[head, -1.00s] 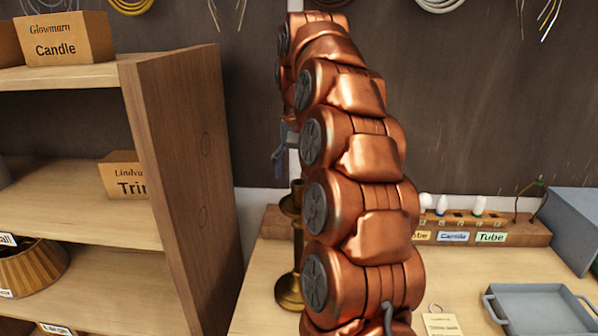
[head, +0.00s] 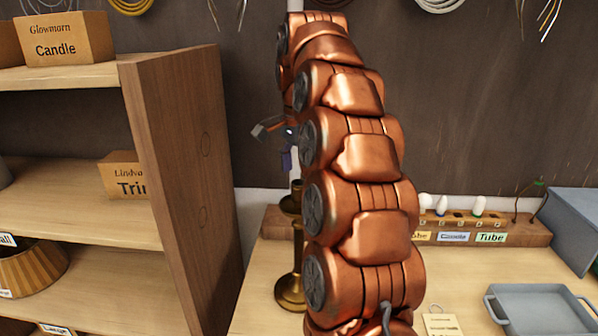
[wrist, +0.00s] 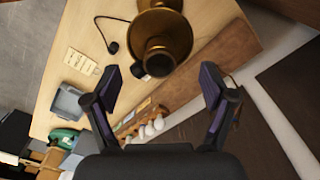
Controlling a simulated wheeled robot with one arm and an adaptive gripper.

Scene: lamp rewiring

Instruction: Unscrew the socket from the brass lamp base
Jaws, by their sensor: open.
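The brass lamp base (head: 291,289) stands upright on the workbench in the head view, partly hidden behind my copper arm. Its upper brass cup sits below my gripper (head: 273,145). In the wrist view the lamp (wrist: 165,38) is seen from above, with its flared brass top toward me. My gripper (wrist: 160,80) is open, its two dark fingers apart on either side of the view. The lamp top lies beyond the fingertips and is not between them. I cannot tell the socket apart from the brass top.
A wooden shelf unit (head: 180,150) stands close on the left. A bulb rack (head: 490,228) is at the bench's back, with a grey tray (head: 540,305) and a paper tag (head: 441,323) in front. A dark corded piece (wrist: 113,47) lies by the lamp.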

